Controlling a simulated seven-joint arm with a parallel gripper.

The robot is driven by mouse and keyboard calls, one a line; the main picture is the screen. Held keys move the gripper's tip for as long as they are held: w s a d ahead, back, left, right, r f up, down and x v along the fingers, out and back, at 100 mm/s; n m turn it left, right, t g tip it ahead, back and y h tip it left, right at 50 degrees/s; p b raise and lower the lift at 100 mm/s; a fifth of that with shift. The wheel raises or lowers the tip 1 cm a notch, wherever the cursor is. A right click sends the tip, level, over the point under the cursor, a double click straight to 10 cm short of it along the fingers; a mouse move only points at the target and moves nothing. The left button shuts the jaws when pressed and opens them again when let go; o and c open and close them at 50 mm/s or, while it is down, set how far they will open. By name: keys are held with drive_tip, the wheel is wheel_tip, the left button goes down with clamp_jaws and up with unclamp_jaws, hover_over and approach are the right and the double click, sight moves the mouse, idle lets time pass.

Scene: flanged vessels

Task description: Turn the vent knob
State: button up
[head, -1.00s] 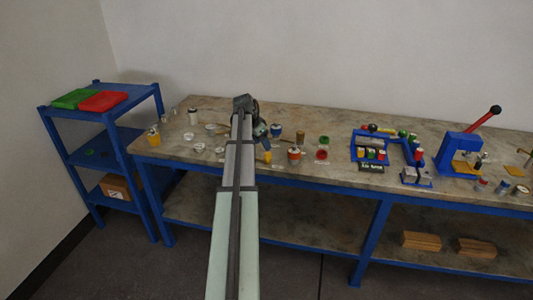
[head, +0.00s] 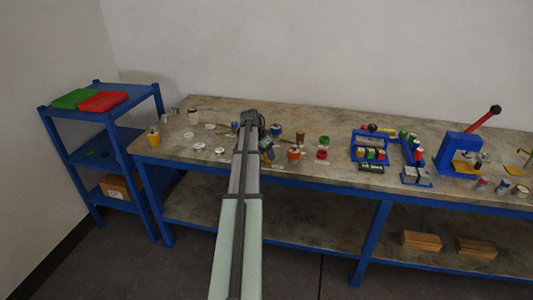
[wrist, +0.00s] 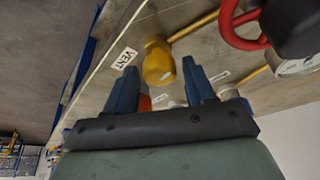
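The yellow vent knob (wrist: 158,64) shows in the wrist view, on a yellow stem, next to a white label reading VENT (wrist: 124,58). My gripper (wrist: 160,80) is open, with one blue finger left of the knob and the other right of it. A gap shows on each side, and I cannot tell whether the fingertips reach around the knob or stop short of it. In the head view my gripper (head: 268,150) is low over the bench's front part, and my arm hides much of what is around it.
In the wrist view a red ring-shaped handle (wrist: 240,28) and a white-faced gauge (wrist: 295,67) lie close on the right. A blue shelf (head: 118,135) stands left.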

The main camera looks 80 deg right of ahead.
drive_tip(key=c, duration=0.8)
drive_tip(key=shift+m+g, duration=0.3)
drive_tip(key=shift+m, duration=0.5)
drive_tip(key=shift+c, duration=0.2)
drive_tip(key=o, duration=1)
drive_tip(key=v, duration=1.3)
drive_tip(key=shift+r, duration=0.45)
